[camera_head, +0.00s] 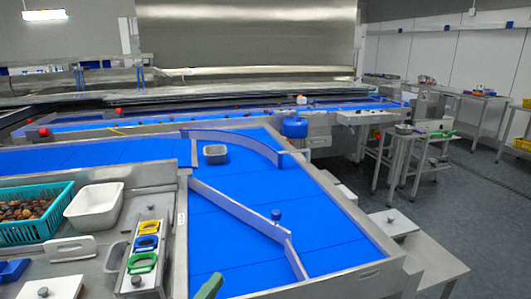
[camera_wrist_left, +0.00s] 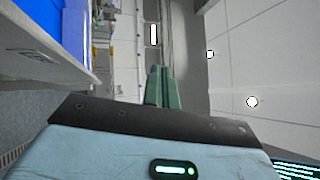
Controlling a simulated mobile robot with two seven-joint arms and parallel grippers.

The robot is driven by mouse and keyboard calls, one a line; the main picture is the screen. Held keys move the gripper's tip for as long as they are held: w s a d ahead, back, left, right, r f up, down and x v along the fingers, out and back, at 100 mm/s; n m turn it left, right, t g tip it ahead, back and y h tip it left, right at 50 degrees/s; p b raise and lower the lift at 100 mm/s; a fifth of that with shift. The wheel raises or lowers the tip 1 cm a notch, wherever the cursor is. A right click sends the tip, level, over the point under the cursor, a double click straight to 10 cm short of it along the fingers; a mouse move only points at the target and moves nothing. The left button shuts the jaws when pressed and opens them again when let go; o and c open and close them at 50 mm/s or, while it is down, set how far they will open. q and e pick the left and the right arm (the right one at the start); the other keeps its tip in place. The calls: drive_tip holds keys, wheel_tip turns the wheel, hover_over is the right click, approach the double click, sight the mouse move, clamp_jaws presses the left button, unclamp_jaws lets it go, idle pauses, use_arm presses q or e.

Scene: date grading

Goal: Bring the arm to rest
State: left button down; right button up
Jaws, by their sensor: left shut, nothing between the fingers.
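My left gripper (camera_head: 208,287) shows only as a green fingertip at the bottom edge of the head view, in front of the lower end of the blue belt (camera_head: 235,240). In the left wrist view its two green fingers (camera_wrist_left: 164,88) are shut together with nothing between them. They point out over open space, with the wall panels and floor blurred behind. The rest of the left arm is outside the head view. My right gripper is in neither view.
A teal crate of dates (camera_head: 67,215), a white tub (camera_head: 95,207) and a rack with coloured rings (camera_head: 143,262) stand at the left. A slanted metal guide (camera_head: 240,212) and a grey tub (camera_head: 215,154) are on the belt. Clear floor (camera_head: 480,225) lies right.

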use_arm(q)
drive_tip(key=s+a+f+n+g+y, duration=0.3)
drive_tip(key=s+a+f+n+y, duration=0.2)
drive_tip(key=a+f+n+y, duration=0.3)
drive_tip(key=s+a+f+n+g+y, duration=0.3)
drive_tip(key=s+a+f+n+y, duration=0.25)
drive_tip(key=f+n, duration=0.4)
drive_tip(key=s+f+n+g+h, duration=0.1)
drive_tip(key=s+f+n+g, duration=0.35)
drive_tip(key=s, duration=0.95)
drive_tip(key=s+f+n+g+h, duration=0.1)
drive_tip(key=s+f+g, duration=0.55)
drive_tip(key=s, duration=0.75)
drive_tip(key=w+d+f+t+h+p, duration=0.1)
drive_tip(key=w+d+f+t+p, duration=0.1)
drive_tip(key=w+t, duration=0.5)
drive_tip(key=shift+w+d+f+t+h+p, duration=0.35)
drive_tip(key=shift+w+d+f, duration=0.25)
drive_tip(key=shift+w+f, duration=0.25)
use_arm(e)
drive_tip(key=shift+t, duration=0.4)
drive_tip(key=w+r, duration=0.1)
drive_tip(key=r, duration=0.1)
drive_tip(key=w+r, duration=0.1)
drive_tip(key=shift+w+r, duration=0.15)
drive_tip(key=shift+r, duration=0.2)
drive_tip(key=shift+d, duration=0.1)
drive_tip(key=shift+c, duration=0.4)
